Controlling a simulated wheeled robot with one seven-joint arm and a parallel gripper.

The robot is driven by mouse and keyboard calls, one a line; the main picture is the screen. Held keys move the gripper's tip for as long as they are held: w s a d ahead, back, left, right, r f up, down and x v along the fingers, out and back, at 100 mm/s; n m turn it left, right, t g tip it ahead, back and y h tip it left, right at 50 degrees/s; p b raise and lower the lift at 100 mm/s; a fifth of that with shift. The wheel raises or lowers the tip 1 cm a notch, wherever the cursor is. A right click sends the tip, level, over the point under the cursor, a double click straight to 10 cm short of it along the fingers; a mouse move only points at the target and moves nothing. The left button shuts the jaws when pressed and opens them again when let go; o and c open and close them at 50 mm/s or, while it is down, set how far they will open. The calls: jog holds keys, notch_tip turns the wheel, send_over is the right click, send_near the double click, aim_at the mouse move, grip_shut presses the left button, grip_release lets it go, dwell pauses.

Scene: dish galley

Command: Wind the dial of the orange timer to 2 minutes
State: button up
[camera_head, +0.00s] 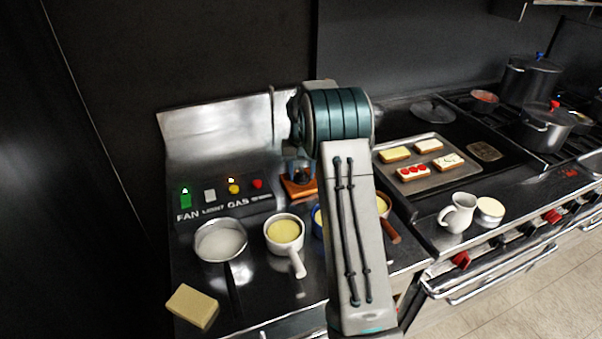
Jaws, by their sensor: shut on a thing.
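The orange timer (297,189) stands at the back of the steel counter, to the right of the switch panel. Only its orange lower part shows, partly behind my arm. My gripper (300,178) is at the top of the timer, pointing down, and is shut on its dial. The dial is hidden by the fingers, and its marks and setting cannot be read from here.
White-handled pot (284,232), steel pan (220,241) and a pale yellow block (192,306) are on the counter at left. The switch panel (222,202) is behind. A tray (418,185) of topped slices and a white jug (458,213) are at right.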

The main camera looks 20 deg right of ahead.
aim_at(302, 171)
jog(key=shift+m, duration=1.8)
jog(key=o, duration=1)
jog(key=shift+r, duration=0.1)
notch_tip(302, 171, up, 14)
jog(key=shift+f+b, duration=0.15)
jog(key=shift+b, duration=0.55)
